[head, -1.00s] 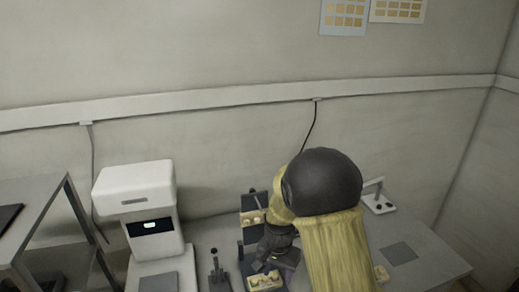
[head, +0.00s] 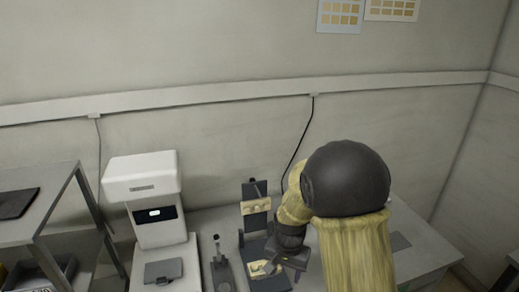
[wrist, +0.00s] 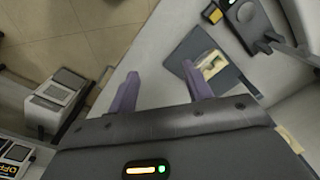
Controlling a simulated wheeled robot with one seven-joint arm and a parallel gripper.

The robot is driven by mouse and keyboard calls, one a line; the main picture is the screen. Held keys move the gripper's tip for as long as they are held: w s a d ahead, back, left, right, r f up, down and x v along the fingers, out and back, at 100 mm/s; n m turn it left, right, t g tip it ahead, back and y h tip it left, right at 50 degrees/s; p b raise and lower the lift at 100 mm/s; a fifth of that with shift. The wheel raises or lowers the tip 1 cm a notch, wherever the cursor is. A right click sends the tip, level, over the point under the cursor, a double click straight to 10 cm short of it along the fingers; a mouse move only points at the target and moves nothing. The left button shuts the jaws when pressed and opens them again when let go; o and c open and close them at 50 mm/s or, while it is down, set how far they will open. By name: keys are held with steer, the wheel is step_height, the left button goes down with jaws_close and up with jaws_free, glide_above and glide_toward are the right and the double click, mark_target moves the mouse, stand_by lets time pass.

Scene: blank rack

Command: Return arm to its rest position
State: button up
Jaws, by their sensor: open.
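My arm reaches over the bench at the lower right of the head view. My gripper (head: 290,262) is near the front of the bench, beside a dark stand. In the wrist view my gripper (wrist: 162,88) has two purple fingers set well apart, with only bare light bench surface between them. It is open and empty. In the head view the arm's dark joint and yellow sleeve hide part of the bench's right side.
A dark upright stand (head: 250,224) carries a pale yellow piece (head: 256,206), and another pale piece (head: 262,268) lies at its base. A white machine (head: 146,200) with a small screen stands left. A grey shelf (head: 50,200) is at far left. The right bench end (head: 425,245) looks mostly clear.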

steer(key=s+d+r+n+t, duration=0.1)
steer(key=s+d+r+n, duration=0.1)
steer(key=s, duration=0.4)
steer(key=s+d+r+n+t, duration=0.1)
steer(key=s+d+r+n, duration=0.1)
steer(key=s+d+r, duration=0.3)
steer(key=shift+s+d, duration=0.55)
steer(key=shift+s, duration=0.2)
steer(key=shift+w+r, duration=0.1)
steer(key=shift+w, duration=0.05)
steer(key=shift+s+a, duration=0.1)
steer(key=shift+s, duration=0.1)
